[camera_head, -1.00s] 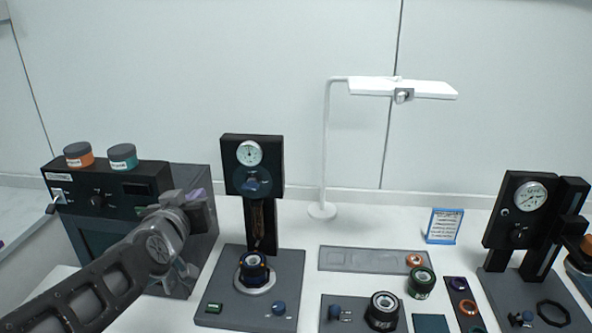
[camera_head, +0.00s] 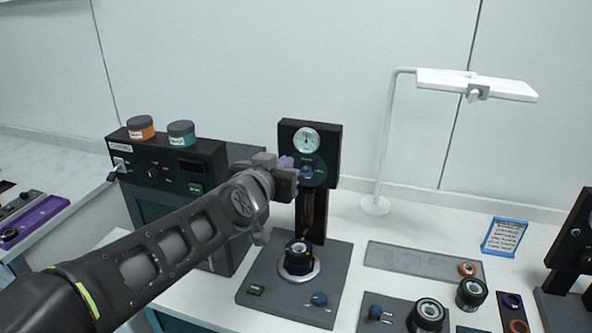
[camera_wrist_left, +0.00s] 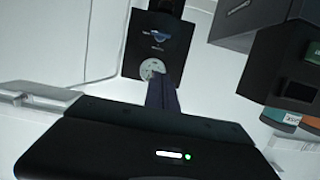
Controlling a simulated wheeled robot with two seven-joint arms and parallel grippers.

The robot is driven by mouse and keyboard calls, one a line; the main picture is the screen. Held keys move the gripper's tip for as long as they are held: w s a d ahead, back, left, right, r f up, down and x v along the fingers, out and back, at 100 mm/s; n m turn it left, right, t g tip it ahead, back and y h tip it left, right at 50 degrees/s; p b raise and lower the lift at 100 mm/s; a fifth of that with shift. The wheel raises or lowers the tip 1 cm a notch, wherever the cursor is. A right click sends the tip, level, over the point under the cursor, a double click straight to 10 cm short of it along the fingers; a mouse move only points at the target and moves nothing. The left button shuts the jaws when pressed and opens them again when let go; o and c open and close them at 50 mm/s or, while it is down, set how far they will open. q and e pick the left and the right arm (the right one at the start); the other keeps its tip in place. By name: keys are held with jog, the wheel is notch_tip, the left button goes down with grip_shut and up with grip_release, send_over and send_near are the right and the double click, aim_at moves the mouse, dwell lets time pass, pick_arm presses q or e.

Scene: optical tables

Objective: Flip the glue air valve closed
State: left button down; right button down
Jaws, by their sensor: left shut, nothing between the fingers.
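A black upright head with a round white gauge (camera_head: 306,140) stands on a grey base. A blue knob (camera_head: 306,172) sits below the gauge, with labels too small to read; I cannot tell for certain that it is the glue air valve. My left gripper (camera_head: 288,163) is shut and empty, its purple fingertips just left of this knob. In the left wrist view the scene appears upside down: the shut fingers (camera_wrist_left: 162,92) point toward the black head, overlapping the gauge's edge (camera_wrist_left: 151,69), and the blue knob (camera_wrist_left: 158,37) lies beyond. Contact is not visible. My right gripper is not in view.
A black control box (camera_head: 165,160) with an orange and a teal jar stands left, behind my arm. The grey base (camera_head: 262,277) holds a ringed part and another blue knob (camera_head: 319,299). A white lamp (camera_head: 388,140) stands right. A grey tray (camera_head: 400,258) lies below it.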

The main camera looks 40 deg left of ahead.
aim_at(301, 152)
pick_arm(q)
jog(key=x, duration=0.8)
jog(key=shift+w+f+p, duration=0.1)
jog(key=shift+w+p, duration=0.05)
jog(key=shift+p, duration=0.15)
notch_tip(301, 152, down, 3)
jog(key=shift+r+b, duration=0.15)
jog(key=shift+b, duration=0.35)
jog(key=shift+f, duration=0.65)
